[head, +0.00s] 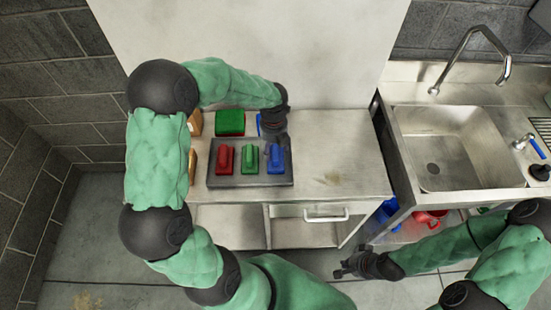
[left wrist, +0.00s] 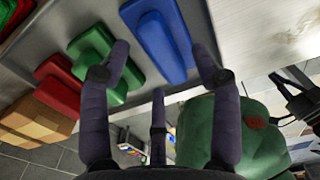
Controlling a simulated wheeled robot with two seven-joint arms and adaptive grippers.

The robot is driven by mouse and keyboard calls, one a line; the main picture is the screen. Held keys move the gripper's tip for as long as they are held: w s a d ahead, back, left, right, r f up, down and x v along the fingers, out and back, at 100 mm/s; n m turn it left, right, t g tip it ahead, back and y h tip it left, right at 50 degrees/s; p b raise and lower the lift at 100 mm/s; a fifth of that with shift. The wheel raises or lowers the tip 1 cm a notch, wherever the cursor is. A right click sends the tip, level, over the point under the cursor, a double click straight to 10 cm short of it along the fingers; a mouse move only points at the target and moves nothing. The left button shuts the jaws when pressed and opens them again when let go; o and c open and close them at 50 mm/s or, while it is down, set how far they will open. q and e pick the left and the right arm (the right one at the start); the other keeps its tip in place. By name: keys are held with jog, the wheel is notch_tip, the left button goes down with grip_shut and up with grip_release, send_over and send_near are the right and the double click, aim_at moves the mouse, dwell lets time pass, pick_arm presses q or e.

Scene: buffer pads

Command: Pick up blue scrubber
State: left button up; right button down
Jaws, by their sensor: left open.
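The blue scrubber (head: 276,162) is the rightmost of three scrubbers on a dark grey tray (head: 222,181). My left gripper (head: 275,140) hangs over it, pointing down, and hides part of its far end. In the left wrist view the blue scrubber (left wrist: 158,38) lies beyond the spread fingers of my open left gripper (left wrist: 163,60), which hold nothing. I cannot tell whether any finger touches it. My right gripper (head: 350,266) is low in front of the counter, away from the scrubbers; its fingers are too small to read.
A green scrubber (head: 249,160) stands close left of the blue one, with a red scrubber (head: 225,159) further left. A green pad (head: 230,122) and a partly hidden blue pad (head: 259,125) lie behind. The counter (head: 335,178) is clear to the right, before the sink (head: 440,150).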

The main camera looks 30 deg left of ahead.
pick_arm(q)
notch_tip(320, 180, down, 3)
jog(key=shift+r+b, duration=0.1)
jog(key=shift+b, duration=0.2)
grip_shut()
jog(key=shift+r, duration=0.15)
jog(key=shift+r, duration=0.2)
notch_tip(320, 180, up, 3)
jog(key=shift+s+r+p, duration=0.1)
jog(key=shift+p, duration=0.5)
jog(key=s+d+r+p, duration=0.3)
jog(key=s+d+r, duration=0.2)
jog(key=s+r, duration=0.4)
jog(key=s, duration=0.3)
jog(key=shift+s+d, duration=0.2)
jog(key=shift+s, duration=0.2)
